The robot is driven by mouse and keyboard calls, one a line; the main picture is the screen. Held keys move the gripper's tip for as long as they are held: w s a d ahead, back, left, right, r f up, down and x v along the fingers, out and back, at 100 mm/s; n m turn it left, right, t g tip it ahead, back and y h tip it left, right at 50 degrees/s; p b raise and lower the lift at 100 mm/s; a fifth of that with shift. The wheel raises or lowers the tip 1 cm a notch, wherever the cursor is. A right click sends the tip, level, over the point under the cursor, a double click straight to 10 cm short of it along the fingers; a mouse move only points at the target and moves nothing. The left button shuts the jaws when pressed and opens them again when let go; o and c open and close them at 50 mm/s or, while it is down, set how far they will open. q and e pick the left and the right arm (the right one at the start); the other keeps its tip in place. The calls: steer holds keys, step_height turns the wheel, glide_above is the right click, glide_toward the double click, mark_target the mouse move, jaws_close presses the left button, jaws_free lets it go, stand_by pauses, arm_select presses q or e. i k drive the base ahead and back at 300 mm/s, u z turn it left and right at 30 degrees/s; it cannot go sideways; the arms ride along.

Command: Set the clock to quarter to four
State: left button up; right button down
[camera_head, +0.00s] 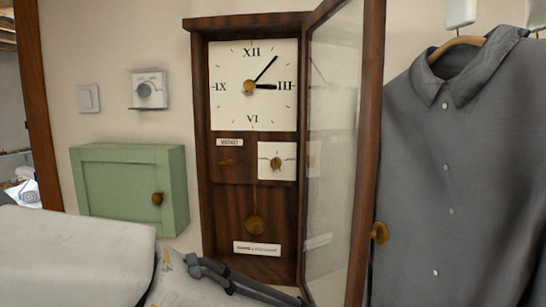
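A tall dark wooden wall clock (202,180) hangs in the middle. Its square white dial (233,113) has a brass hub (249,87). The longer thin hand (267,68) points up and right, between XII and III, a little past I. The shorter, thicker hand (268,86) points almost at III. The clock's glass door (335,130) stands open, swung out on the right, with a brass knob (380,232). Below the dial are a small white plate with a brass knob (277,162) and a pendulum (255,225). I see neither gripper clearly.
A green box (110,185) with a brass knob, a thermostat-like dial (149,89) and a switch (88,98) are on the wall left. A grey shirt (460,190) hangs right. Pale bulk (70,255) and dark grey strap-like parts (215,272) fill the lower front.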

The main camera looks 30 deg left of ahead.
mark_target(249, 85)
steer(key=k, duration=0.5)
steer(key=u, duration=1.2)
steer(key=i, duration=0.65)
steer(key=z, duration=0.55)
